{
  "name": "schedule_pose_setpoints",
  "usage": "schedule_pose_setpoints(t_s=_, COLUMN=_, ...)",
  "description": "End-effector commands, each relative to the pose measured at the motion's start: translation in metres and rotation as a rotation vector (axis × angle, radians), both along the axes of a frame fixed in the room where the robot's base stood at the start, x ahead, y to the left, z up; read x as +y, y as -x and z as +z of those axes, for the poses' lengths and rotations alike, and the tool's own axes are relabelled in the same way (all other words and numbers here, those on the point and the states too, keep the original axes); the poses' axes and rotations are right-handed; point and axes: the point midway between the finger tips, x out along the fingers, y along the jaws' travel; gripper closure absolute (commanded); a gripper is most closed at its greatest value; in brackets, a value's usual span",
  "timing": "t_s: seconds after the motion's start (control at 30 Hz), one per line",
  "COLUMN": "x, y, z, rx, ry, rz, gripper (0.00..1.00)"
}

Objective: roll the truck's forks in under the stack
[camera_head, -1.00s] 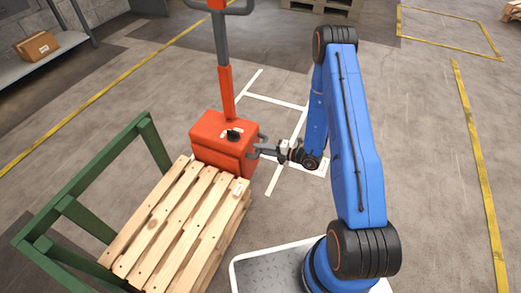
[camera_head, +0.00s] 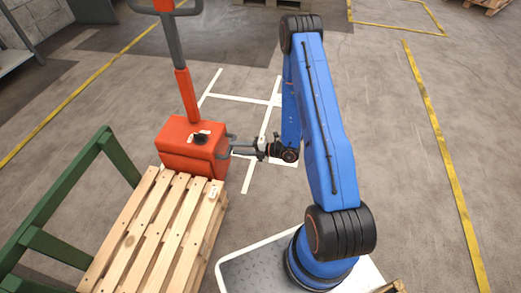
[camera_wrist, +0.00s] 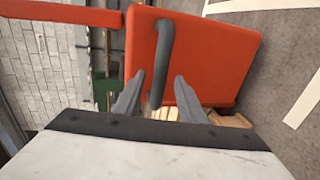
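The orange-red pallet truck (camera_head: 190,148) stands with its body against the far end of the wooden pallet stack (camera_head: 150,230). Its forks are hidden; I cannot see how far under the stack they reach. A dark grab bar (camera_head: 224,148) sticks out of the truck's right side. My gripper (camera_head: 240,146) is at this bar. In the wrist view the bar (camera_wrist: 163,50) lies between my two fingers (camera_wrist: 160,76), with a gap showing on each side. Some pallet wood (camera_wrist: 230,119) shows behind the fingers.
A green frame (camera_head: 62,190) stands along the left of the stack. White floor markings (camera_head: 248,98) lie beyond and right of the truck. Yellow lines run at left and right (camera_head: 440,140). The floor on the right is clear. Pallets stand at the back.

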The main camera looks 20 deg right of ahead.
Motion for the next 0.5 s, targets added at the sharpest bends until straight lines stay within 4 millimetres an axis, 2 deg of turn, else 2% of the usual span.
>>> schedule_pose_setpoints(t_s=0.5, x=-0.062, y=0.045, z=0.016, rx=0.000, ry=0.000, rz=-0.002, gripper=0.63)
